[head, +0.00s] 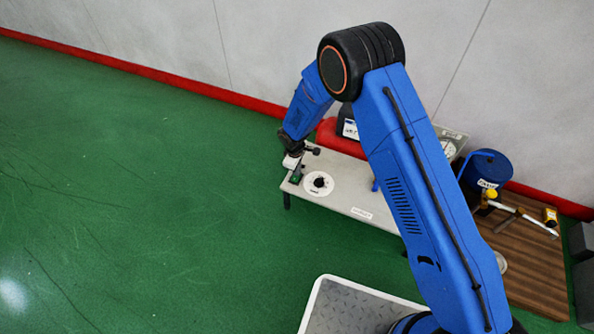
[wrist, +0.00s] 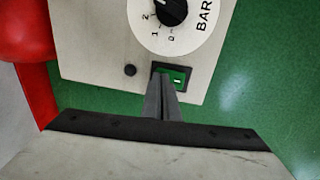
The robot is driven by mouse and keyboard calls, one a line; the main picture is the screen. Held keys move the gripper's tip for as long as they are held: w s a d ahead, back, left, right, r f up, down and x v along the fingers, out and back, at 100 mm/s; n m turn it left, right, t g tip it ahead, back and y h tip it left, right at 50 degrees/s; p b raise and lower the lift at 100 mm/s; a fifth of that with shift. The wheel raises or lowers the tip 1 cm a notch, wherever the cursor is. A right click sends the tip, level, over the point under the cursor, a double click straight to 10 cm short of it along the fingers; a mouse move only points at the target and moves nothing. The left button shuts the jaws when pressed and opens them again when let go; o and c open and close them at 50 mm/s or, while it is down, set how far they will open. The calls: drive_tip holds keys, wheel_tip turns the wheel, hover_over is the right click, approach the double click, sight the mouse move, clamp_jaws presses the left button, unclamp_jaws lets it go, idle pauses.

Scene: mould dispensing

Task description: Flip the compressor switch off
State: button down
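The compressor switch is a green rocker in a black frame (wrist: 178,76), set on a pale panel (wrist: 100,58). In the head view a small green spot of it shows (head: 295,178) at the panel's left end. My gripper (wrist: 160,82) has its two fingers together with nothing visible between them. The fingertips are over the left part of the switch and hide it; I cannot tell if they touch it. In the head view my gripper (head: 291,163) is low over the panel's left end, partly hidden by the wrist.
A black pressure dial on a white BAR scale (wrist: 172,10) sits beside the switch, also in the head view (head: 318,184). A small black knob (wrist: 130,70) is close by. A red tank (head: 342,143) lies behind. A blue drum (head: 488,172) stands right. Green floor is clear left.

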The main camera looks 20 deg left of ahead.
sight(295, 178)
drive_tip(key=shift+s+f, duration=0.1)
drive_tip(key=shift+s, duration=0.75)
drive_tip(key=shift+r, duration=0.3)
wheel_tip(295, 178, up, 14)
drive_tip(key=s, duration=0.1)
drive_tip(key=shift+s+f, duration=0.15)
drive_tip(key=shift+s, duration=0.15)
drive_tip(key=w+f, duration=0.1)
drive_tip(key=f, duration=0.3)
drive_tip(key=w+f, duration=0.1)
drive_tip(key=f, duration=0.4)
drive_tip(key=w+f, duration=0.1)
drive_tip(key=f, duration=0.4)
idle(0.4)
